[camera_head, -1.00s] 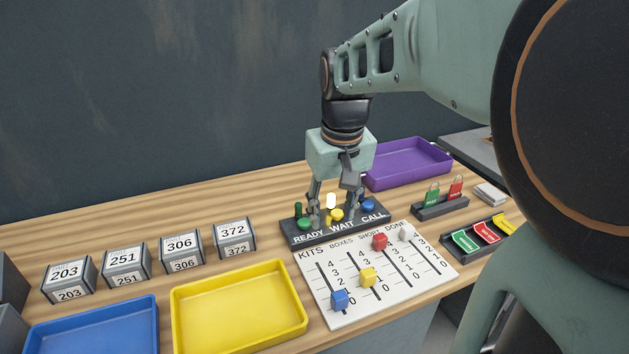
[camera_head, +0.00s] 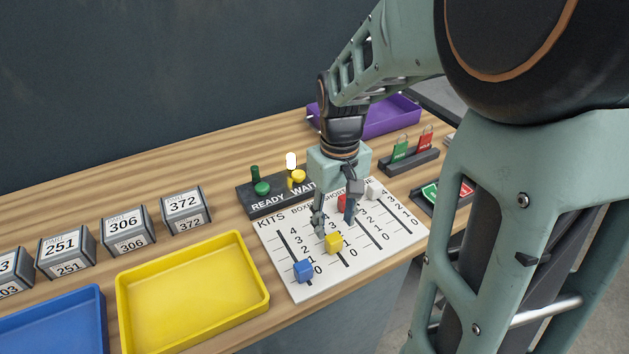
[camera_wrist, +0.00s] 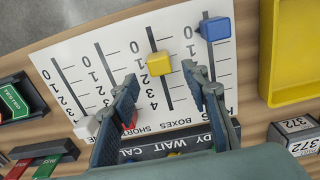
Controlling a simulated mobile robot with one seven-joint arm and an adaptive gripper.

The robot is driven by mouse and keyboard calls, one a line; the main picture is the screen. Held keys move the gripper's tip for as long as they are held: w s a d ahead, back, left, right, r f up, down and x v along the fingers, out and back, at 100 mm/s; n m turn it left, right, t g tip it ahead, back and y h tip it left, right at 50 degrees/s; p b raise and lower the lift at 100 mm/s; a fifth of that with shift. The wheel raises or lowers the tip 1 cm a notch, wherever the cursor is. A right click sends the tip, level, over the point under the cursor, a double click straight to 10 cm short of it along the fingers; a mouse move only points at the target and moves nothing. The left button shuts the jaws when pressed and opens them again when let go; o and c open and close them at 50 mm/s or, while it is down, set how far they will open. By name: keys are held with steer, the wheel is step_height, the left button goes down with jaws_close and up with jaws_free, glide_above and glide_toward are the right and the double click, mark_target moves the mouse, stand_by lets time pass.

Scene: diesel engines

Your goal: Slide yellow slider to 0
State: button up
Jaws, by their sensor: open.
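The yellow slider (camera_head: 333,242) is a small cube on the second track, BOXES, of the white board (camera_head: 290,293). In the wrist view the yellow slider (camera_wrist: 159,63) sits close to the 1 mark, part way along its track. My gripper (camera_head: 335,225) is open over the board, with its fingers pointing down. In the wrist view my gripper (camera_wrist: 160,77) has a finger on either side of the BOXES track, and the slider shows just beyond the fingertips, apart from them. Nothing is held.
The blue slider (camera_head: 303,270) is on the KITS track. The red slider (camera_head: 343,203), partly hidden by a finger, and the white slider (camera_head: 373,191) are on the other tracks. The button panel (camera_head: 262,203) stands behind the board, and the yellow tray (camera_head: 191,345) is to the left.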

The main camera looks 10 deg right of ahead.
mark_target(334, 237)
step_height(334, 237, down, 6)
steer(key=shift+f, duration=0.15)
stand_by(0.3)
jaws_close()
